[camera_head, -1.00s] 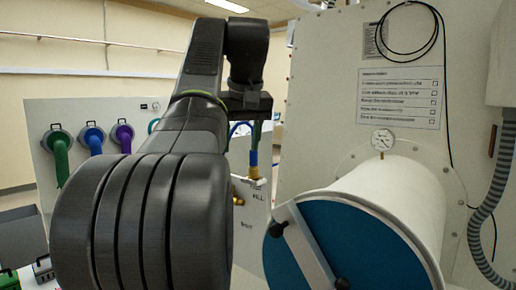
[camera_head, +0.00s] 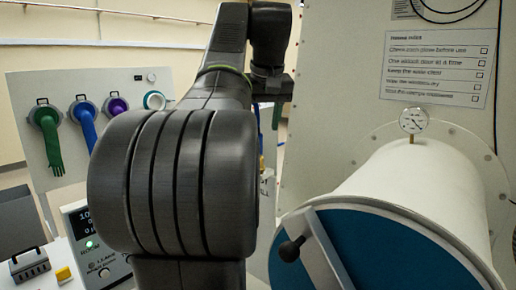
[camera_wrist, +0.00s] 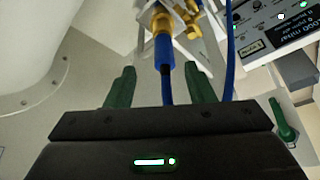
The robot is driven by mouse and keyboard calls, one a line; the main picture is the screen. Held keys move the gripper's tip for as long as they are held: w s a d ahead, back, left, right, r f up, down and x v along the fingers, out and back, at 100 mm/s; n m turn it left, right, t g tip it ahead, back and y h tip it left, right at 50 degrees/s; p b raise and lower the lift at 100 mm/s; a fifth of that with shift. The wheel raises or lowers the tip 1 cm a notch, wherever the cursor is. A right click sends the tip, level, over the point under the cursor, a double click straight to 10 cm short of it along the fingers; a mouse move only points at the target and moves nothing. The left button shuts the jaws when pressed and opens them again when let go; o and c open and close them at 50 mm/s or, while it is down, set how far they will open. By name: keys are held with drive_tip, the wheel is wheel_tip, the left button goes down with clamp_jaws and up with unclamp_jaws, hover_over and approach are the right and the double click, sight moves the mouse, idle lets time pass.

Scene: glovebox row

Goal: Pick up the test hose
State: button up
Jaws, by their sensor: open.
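In the wrist view the blue test hose (camera_wrist: 165,55) shows with its thick blue end on a brass fitting (camera_wrist: 162,23). A thinner dark-blue length runs down from that end behind my gripper's black body. My gripper (camera_wrist: 160,70) has its two green fingers apart, one on each side of the hose, with gaps visible between fingers and hose. Whether the hose lies at the same depth as the fingertips I cannot tell. In the head view my arm hides most of the hose, and my gripper (camera_head: 268,113) shows only in part.
A white chamber (camera_head: 405,185) with a blue door (camera_head: 385,255) and a gauge (camera_head: 413,120) stands close on the right. At left are a panel of coloured gloves (camera_head: 85,120) and a display unit (camera_head: 95,240). Another blue hose (camera_wrist: 230,45) runs right of my fingers.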

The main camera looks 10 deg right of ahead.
drive_tip(key=x, duration=0.7)
drive_tip(key=shift+w+a, duration=0.25)
drive_tip(key=shift+c, duration=0.4)
clamp_jaws()
